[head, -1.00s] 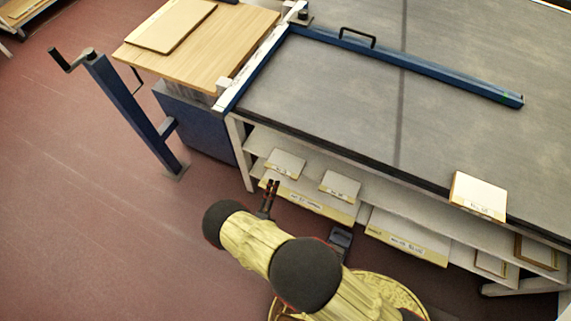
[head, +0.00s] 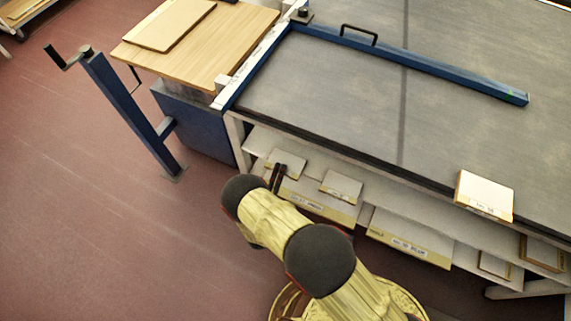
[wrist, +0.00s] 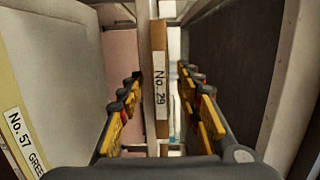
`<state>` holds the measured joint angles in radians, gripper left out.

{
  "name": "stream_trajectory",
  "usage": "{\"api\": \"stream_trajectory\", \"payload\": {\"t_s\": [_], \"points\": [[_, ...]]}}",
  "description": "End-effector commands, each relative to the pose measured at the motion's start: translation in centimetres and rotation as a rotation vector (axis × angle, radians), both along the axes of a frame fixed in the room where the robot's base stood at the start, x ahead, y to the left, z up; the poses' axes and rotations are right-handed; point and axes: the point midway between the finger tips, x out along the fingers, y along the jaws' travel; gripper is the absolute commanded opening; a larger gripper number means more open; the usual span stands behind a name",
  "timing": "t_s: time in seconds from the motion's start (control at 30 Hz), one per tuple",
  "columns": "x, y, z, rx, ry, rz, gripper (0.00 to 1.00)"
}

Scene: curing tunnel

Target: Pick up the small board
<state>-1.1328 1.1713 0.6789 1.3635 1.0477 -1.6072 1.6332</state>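The small board (wrist: 160,80) shows edge-on in the middle of the wrist view, with a pale wood edge and a white label reading "No. 29". My gripper (wrist: 158,88) is open, with one finger on each side of that edge and a visible gap on both sides. In the head view my gripper (head: 276,179) is at the front of the shelf under the grey table, by the leftmost small board (head: 287,162). The fingers partly cover this board. The wrist view does not show how deep the board reaches back.
A larger board (wrist: 45,75) labelled "No. 57" lies beside the fingers at the wrist view's left. Another small board (head: 341,186) is to the right on the shelf. A white board (head: 485,193) lies on the grey table (head: 330,105), whose front edge overhangs the shelf.

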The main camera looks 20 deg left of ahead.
Motion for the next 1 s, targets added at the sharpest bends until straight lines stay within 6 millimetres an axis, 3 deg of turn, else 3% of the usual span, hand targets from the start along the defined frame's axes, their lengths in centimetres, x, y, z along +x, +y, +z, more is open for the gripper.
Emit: {"api": "stream_trajectory", "payload": {"t_s": [0.6, 1.0], "points": [[-0.03, 0.01, -0.01, 0.0, 0.0, 0.0, 0.0], [-0.03, 0.02, -0.01, 0.0, 0.0, 0.0, 0.0]]}}
